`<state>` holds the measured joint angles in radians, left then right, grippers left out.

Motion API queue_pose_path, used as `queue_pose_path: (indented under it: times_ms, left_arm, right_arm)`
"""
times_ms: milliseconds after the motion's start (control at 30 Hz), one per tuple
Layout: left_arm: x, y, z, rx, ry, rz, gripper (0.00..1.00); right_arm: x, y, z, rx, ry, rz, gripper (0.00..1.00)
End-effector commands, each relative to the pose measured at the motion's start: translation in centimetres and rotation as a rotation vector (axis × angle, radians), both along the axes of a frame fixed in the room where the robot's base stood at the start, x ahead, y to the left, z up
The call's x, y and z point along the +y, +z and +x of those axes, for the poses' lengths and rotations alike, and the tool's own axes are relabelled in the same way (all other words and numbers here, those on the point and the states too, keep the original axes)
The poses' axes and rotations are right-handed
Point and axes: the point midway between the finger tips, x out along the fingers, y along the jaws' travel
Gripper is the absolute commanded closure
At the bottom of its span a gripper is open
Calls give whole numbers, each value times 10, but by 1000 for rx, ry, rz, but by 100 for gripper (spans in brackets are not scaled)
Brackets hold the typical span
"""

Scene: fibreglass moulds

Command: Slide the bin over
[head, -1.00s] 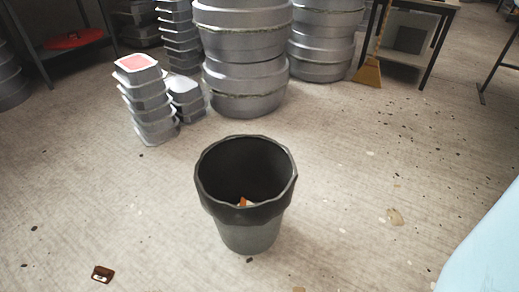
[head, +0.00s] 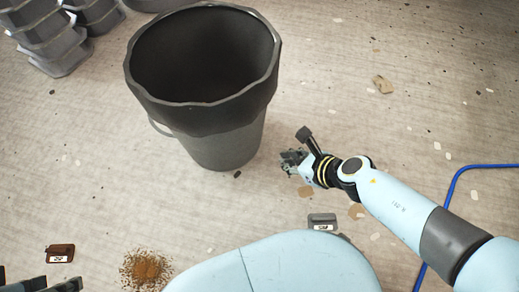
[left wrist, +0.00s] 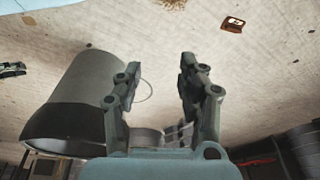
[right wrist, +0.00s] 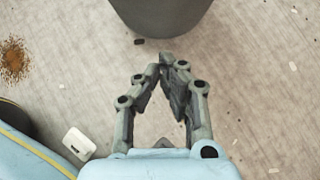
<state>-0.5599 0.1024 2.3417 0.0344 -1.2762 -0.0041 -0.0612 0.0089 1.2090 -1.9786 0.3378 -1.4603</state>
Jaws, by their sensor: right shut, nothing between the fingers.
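The bin (head: 215,140) is a dark grey tapered bucket with a wide black rim and a wire handle. It stands upright on the floor, its inside dark. My right gripper (head: 290,160) is low beside the bin's lower right side, apart from it. In the right wrist view its fingertips (right wrist: 158,64) meet with nothing between them, and the bin's base (right wrist: 160,15) is just beyond. My left gripper's fingers (left wrist: 160,68) are spread and empty in the left wrist view, with the bin (left wrist: 85,80) beyond to the left. Only its finger ends show at the head view's lower left corner.
A grey mould stack (head: 50,40) stands at the back left. A brown tagged item (head: 60,253), a brown granule pile (head: 146,268) and a grey tagged item (head: 322,222) lie on the floor. A blue hose (head: 450,190) runs at the right. Floor right of the bin is mostly clear.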

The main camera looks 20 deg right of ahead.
Motion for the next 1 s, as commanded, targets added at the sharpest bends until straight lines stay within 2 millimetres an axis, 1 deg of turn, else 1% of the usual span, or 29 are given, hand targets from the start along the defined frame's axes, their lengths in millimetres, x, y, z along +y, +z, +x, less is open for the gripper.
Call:
queue_pose_path:
  times_ms: [33,100,200,400,600,700,800,1000]
  left_arm:
    - [-2,2,1,-10,-1,-5,60]
    - [-5,7,5,-34,-5,-12,60]
    - [-7,-4,15,-121,-5,-20,60]
    - [-7,-27,27,-265,-4,-23,60]
    - [-7,-48,32,-403,-8,-24,60]
    - [-7,-55,33,-465,-12,-25,60]
    - [-7,-52,35,-483,-13,-26,60]
    - [-8,-53,35,-506,-14,-27,60]
  right_arm:
    - [2,-9,4,3,-1,1,100]
    - [6,-19,12,4,-3,3,100]
    - [13,-36,24,8,-4,4,100]
    - [18,-48,39,4,-6,4,100]
    - [24,-62,51,6,-7,5,100]
    - [27,-68,57,4,-7,4,100]
    - [35,-64,76,0,-7,5,100]
    - [42,-64,91,2,-7,5,100]
